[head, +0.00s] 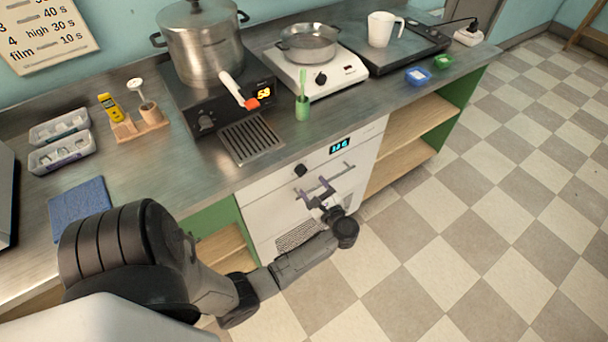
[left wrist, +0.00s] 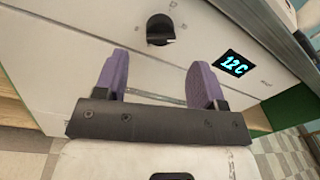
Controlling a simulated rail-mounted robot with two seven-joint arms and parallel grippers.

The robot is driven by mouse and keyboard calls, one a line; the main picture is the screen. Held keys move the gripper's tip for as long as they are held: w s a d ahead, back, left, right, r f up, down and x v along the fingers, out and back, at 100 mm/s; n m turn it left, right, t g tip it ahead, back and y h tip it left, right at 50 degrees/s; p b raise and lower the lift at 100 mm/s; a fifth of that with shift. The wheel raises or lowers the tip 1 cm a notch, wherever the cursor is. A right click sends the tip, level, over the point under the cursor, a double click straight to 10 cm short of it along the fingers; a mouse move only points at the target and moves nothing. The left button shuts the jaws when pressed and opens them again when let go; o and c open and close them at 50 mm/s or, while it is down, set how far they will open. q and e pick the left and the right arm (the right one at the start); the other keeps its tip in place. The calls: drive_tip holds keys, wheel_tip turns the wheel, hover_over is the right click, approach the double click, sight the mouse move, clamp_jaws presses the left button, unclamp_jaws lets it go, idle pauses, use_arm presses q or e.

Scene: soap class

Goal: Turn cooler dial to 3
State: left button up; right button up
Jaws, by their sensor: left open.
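The cooler (head: 270,212) is a white-fronted unit under the counter. Its black dial (head: 300,170) sits at the upper left of the front; the dial also shows in the left wrist view (left wrist: 160,28), with a pale mark on it. A lit display (head: 340,146) is to the dial's right; in the left wrist view the display (left wrist: 236,64) appears to read 12 C. My left gripper (head: 318,188) is in front of the cooler, below and right of the dial. Its purple fingers (left wrist: 160,80) are apart, with nothing between them, and do not touch the dial. The dial's numbers are not legible.
A thin bar handle (head: 345,171) crosses the cooler front behind my fingers. Open shelves (head: 405,165) stand to the right; the floor ahead is clear.

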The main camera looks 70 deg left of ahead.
sight(304, 174)
use_arm(q)
drive_tip(key=a, duration=0.5)
drive_tip(key=shift+s+a, duration=0.25)
drive_tip(key=shift+s, duration=0.1)
drive_tip(key=shift+a, duration=0.3)
drive_tip(key=shift+c, duration=0.3)
drive_tip(key=c, duration=0.8)
drive_tip(key=shift+m, duration=0.3)
